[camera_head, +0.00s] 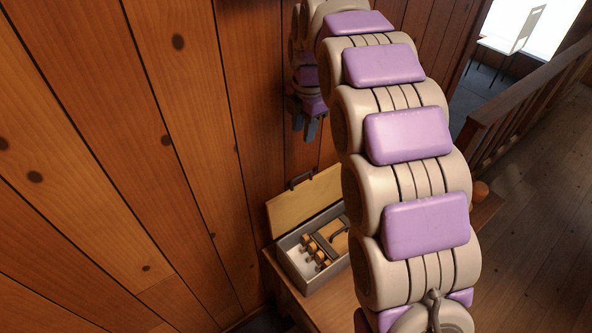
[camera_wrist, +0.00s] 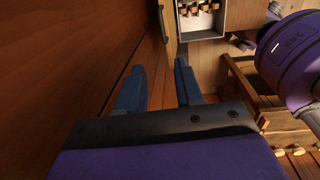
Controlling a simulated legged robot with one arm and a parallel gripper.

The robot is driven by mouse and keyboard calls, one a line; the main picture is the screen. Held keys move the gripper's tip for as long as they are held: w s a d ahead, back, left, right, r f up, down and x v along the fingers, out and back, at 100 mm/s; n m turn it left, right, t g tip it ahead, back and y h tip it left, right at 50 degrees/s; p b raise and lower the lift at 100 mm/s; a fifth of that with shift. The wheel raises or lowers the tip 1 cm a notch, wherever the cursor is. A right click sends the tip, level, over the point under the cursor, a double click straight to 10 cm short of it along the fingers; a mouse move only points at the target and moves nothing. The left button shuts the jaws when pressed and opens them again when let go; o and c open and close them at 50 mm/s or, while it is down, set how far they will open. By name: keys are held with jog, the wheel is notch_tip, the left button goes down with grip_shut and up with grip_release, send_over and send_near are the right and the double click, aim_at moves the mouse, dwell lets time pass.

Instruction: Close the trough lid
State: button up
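The grey trough (camera_head: 323,279) stands open on a wooden table against the plank wall, partly hidden behind my arm. Its wooden lid (camera_head: 300,205) is raised and leans back toward the wall, with a dark handle (camera_head: 299,181) on its upper edge. Several small wooden spools (camera_head: 316,250) lie inside. My gripper (camera_head: 308,127) is above the lid, apart from it, pointing down. In the wrist view its two blue fingers (camera_wrist: 158,85) are spread with nothing between them. The trough (camera_wrist: 201,32) shows past the fingertips, with the handle (camera_wrist: 162,22) to its left.
The plank wall (camera_head: 100,130) is close on the left of my gripper. The table (camera_head: 285,291) holds the trough, and a small orange round thing (camera_head: 481,189) sits at its right. A wooden railing (camera_head: 520,95) and a white chair (camera_head: 518,38) are farther right.

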notch_tip(320, 180, down, 5)
jog(key=d, duration=0.3)
jog(key=b, duration=0.2)
send_over(302, 175)
jog(key=a, duration=0.1)
jog(key=f, duration=0.8)
jog(key=shift+s+a, duration=0.15)
jog(key=shift+a, duration=0.05)
jog(key=d+f, duration=0.2)
jog(key=shift+f, duration=0.3)
jog(key=shift+d+f, duration=0.25)
jog(key=shift+d, duration=0.1)
jog(key=shift+a, duration=0.9)
jog(key=shift+c, duration=0.3)
jog(key=shift+a+f, duration=0.1)
jog(key=shift+a, duration=0.15)
jog(key=shift+c, duration=0.7)
jog(key=shift+a, duration=0.1)
jog(key=shift+c, duration=0.8)
jog(key=shift+d, duration=0.25)
jog(key=shift+c, duration=0.8)
jog(key=shift+d, duration=0.65)
grip_shut()
jog(key=shift+a, duration=0.1)
jog(key=shift+a, duration=0.15)
